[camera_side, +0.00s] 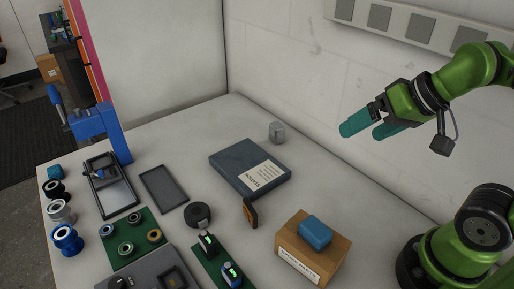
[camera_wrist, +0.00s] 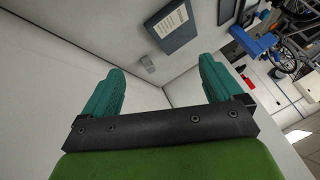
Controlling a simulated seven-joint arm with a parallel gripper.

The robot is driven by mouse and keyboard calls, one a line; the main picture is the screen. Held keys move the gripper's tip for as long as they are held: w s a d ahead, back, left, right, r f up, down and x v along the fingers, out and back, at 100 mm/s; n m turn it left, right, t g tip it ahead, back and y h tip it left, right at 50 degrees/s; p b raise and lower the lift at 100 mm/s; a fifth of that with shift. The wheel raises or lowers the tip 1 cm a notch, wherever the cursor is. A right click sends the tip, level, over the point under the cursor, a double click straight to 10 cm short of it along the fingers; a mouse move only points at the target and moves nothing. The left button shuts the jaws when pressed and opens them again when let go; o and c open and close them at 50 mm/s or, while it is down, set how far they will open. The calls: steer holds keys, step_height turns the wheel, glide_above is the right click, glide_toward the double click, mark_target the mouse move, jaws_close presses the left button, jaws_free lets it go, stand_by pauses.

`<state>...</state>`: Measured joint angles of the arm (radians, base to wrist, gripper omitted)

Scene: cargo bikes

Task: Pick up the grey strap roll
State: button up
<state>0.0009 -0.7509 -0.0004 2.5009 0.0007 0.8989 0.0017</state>
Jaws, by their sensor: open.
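A small light grey rounded piece (camera_side: 277,132) stands on the table near the back wall, behind the dark blue-grey box. It looks like the grey strap roll, but it is too small to be sure. It also shows in the wrist view (camera_wrist: 147,64), between the fingers. My gripper (camera_side: 366,131) has teal fingers and is open and empty. It is raised well above the table, to the right of the grey piece and apart from it. Both fingers show in the wrist view (camera_wrist: 161,66).
A flat labelled dark box (camera_side: 235,160) lies just in front of the grey piece. A cardboard box (camera_side: 325,263) with a blue block (camera_side: 315,232) on top stands nearer my base. A black roll (camera_side: 198,214), several spools and trays fill the left. The table's back right is clear.

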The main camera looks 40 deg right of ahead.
steer(key=shift+o, duration=0.4)
steer(key=n+g+h, duration=0.2)
steer(key=n+g, duration=0.5)
steer(key=n, duration=0.3)
glide_above(196, 211)
steer(key=f, duration=1.8)
steer(key=shift+w+f, duration=0.15)
steer(key=shift+w, duration=0.1)
steer(key=shift+s+f, duration=0.15)
steer(key=shift+f, duration=1.2)
steer(key=shift+s+f, duration=0.1)
steer(key=shift+f, duration=1.25)
